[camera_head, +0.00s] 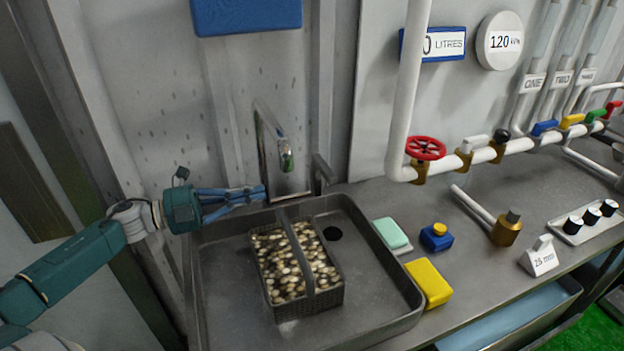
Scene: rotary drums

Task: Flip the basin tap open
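The basin tap (262,140) stands behind the sink, with a tall bent grey spout whose greenish end (287,161) hangs over the basin. A grey upright lever-like part (321,172) stands to the right of the spout at the basin's back edge. My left gripper (262,193) comes in from the left over the basin's back left corner. Its blue fingers point right and meet at the tips, with nothing visible between them. The tips are near the foot of the spout and left of the lever-like part; I cannot tell whether they touch anything. My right gripper is not in view.
A basket of shellfish-like pieces (290,265) with a raised handle sits in the grey basin (375,300). Right of it lie a mint sponge (391,232), a yellow block (428,283) and a blue-and-yellow button (437,236). Pipes with a red wheel valve (425,148) run behind.

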